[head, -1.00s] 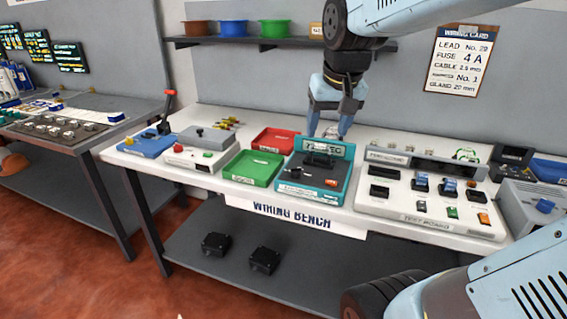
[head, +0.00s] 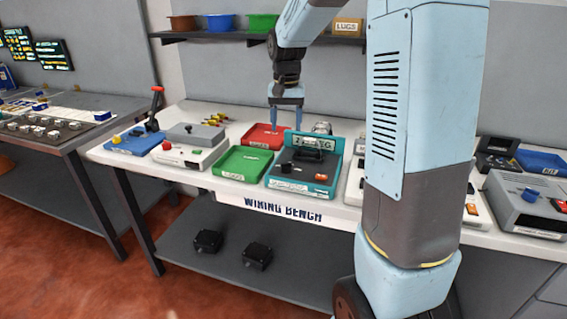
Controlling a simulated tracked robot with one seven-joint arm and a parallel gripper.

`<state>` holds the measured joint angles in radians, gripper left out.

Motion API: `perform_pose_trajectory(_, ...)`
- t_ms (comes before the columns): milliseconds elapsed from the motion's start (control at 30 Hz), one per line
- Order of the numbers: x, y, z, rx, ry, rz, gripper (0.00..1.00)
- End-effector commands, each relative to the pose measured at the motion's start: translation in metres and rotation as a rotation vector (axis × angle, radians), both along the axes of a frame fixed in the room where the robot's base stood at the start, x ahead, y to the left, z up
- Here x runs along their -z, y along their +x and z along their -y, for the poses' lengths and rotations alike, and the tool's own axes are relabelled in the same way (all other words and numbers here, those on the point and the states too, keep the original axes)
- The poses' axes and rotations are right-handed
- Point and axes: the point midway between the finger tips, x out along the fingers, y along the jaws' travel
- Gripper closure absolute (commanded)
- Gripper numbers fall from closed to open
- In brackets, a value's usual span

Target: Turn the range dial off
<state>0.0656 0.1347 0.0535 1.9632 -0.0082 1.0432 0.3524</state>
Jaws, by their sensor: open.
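A teal instrument (head: 333,172) stands on the bench, with a dark sloping face and a lettered strip along its upper back. A small dark knob (head: 287,168) sits on the left of its face, and a small orange-red part (head: 321,178) is to the right. I cannot tell whether the knob is the range dial, nor read its setting. My gripper (head: 286,128) points down with its two fingers apart and empty. In the picture it is above and left of the instrument, in front of the red tray (head: 263,133). Its height above the bench is hard to tell.
A green tray (head: 243,162) is left of the instrument. My arm hides most of the white panel. A grey box with a blue knob (head: 529,195) is at right.

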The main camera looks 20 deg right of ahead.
Motion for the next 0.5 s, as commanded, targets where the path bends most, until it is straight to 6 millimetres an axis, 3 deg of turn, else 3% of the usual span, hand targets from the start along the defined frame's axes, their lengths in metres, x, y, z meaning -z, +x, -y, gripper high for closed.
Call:
perform_pose_trajectory(167,0.015,0.001,0.000,0.002,0.000,-0.004,0.38)
perform_pose_trajectory(500,0.073,0.000,0.000,0.001,0.000,-0.004,0.38)
